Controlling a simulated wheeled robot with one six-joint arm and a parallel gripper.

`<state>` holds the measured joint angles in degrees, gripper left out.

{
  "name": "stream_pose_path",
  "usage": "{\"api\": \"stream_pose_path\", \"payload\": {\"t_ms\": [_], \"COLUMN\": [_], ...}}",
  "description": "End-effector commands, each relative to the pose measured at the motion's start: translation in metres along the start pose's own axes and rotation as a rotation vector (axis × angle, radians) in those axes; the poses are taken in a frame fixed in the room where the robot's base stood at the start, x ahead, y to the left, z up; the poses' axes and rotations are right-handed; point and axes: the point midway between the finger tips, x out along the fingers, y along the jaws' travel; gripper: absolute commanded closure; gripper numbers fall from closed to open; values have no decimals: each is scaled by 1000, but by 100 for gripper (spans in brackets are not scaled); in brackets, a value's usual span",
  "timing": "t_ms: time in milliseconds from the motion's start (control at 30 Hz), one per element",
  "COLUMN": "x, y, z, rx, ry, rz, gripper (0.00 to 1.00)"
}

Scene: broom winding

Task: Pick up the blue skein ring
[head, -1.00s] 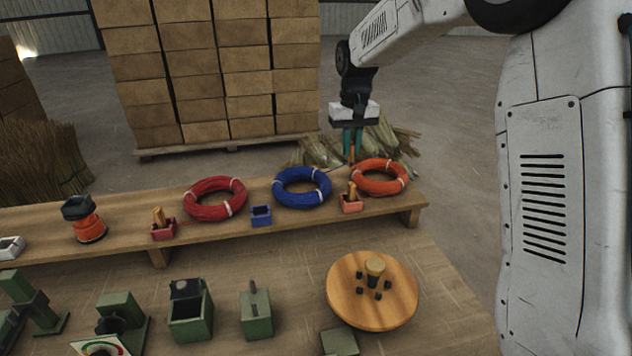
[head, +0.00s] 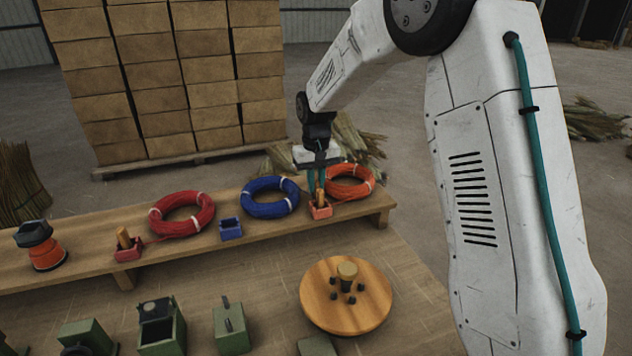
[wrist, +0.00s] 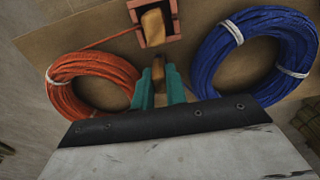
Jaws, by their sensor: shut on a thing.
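The blue skein ring (head: 268,211) lies flat on the wooden bench with white ties around it, left of my gripper in the head view. It also shows at the right of the wrist view (wrist: 207,62), apart from my fingers. My gripper (head: 316,181) hangs above the bench between the blue ring and the orange ring (head: 350,194). Its teal fingers are closed on a small brown wooden piece (wrist: 158,70). The piece's lower end and its exact shape are hard to make out.
A red holder with a wooden peg (head: 320,211) stands close below my gripper. A blue box (head: 231,229) sits beside the blue ring. A red ring (head: 182,229) lies farther left. A round wooden turntable (head: 346,318) stands in front, and stacked boxes (head: 195,75) stand behind.

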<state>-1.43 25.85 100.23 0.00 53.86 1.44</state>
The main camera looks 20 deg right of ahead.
Motion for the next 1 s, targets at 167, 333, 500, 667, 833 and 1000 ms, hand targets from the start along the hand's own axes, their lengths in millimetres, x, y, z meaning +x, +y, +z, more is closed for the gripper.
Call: {"api": "stream_pose_path", "payload": {"t_ms": [167,333,500,667,833,1000], "x": [1,1,-7,-35,-73,-104], "y": [0,0,0,0,0,0], "z": [0,0,0,-1,0,0], "rx": [0,0,0,0,0,0], "ry": [0,-1,0,4,3,2], "rz": [0,0,0,0,0,0], "gripper": [64,64,64,64,64,64]}}
